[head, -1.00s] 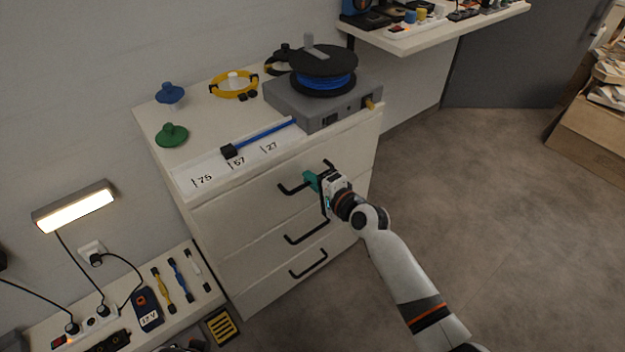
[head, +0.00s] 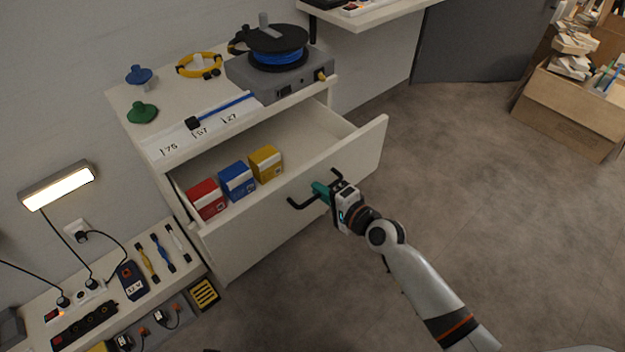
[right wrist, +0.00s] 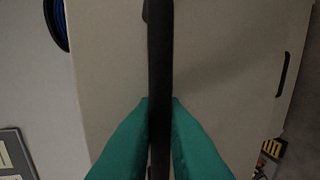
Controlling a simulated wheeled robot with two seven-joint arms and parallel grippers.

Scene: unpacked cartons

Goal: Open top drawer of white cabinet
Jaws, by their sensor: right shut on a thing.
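The white cabinet (head: 185,153) stands against the wall. Its top drawer (head: 285,205) is pulled well out. Inside it, a red box (head: 206,199), a blue box (head: 237,181) and a yellow box (head: 266,163) stand in a row toward the left end. My right gripper (head: 322,190) is shut on the black handle (head: 300,203) of this drawer. In the right wrist view the green fingertips (right wrist: 159,125) press on both sides of the dark handle bar (right wrist: 160,60). The lower drawers are mostly hidden behind the open one. My left gripper is not in view.
On the cabinet top are a grey device (head: 300,78) with a blue cable reel (head: 278,55), a yellow cable coil (head: 198,66), and blue and green knobs. A low shelf (head: 165,275) with tools stands at left. Open floor (head: 440,170) lies right, with a cardboard box (head: 570,115) beyond.

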